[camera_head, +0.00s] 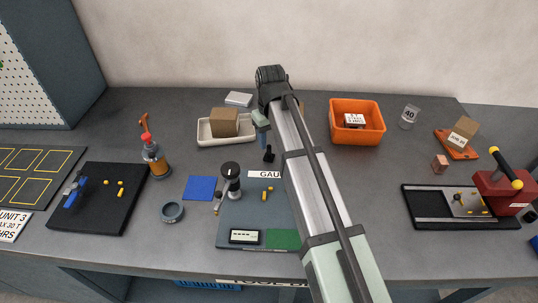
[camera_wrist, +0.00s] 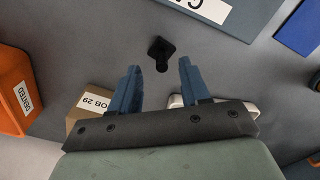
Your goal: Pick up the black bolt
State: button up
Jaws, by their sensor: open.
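The black bolt (camera_head: 269,153) stands on the grey bench just behind the white label at the gauge mat, left of my arm. In the wrist view the black bolt (camera_wrist: 161,52) shows its square, dark end and a rounder end, just beyond and between the fingertips. My gripper (camera_wrist: 158,67) has its two blue fingers spread apart with nothing between them. In the head view my gripper (camera_head: 262,122) is above the bench, behind the bolt in the picture; my arm partly hides it.
A white tray (camera_head: 203,137) with a cardboard box (camera_head: 224,122) stands left of my gripper. An orange bin (camera_head: 372,133) is to the right. The blue-grey gauge mat (camera_head: 226,226) carries a dial stand (camera_head: 231,178). A box marked JOB 29 (camera_wrist: 93,103) is close to the left finger.

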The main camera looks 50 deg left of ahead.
aim_at(269, 146)
jog(key=shift+a+f, duration=0.15)
jog(key=shift+f, duration=1.15)
jog(key=shift+a+f, duration=0.1)
jog(key=shift+f, duration=1.2)
grip_shut()
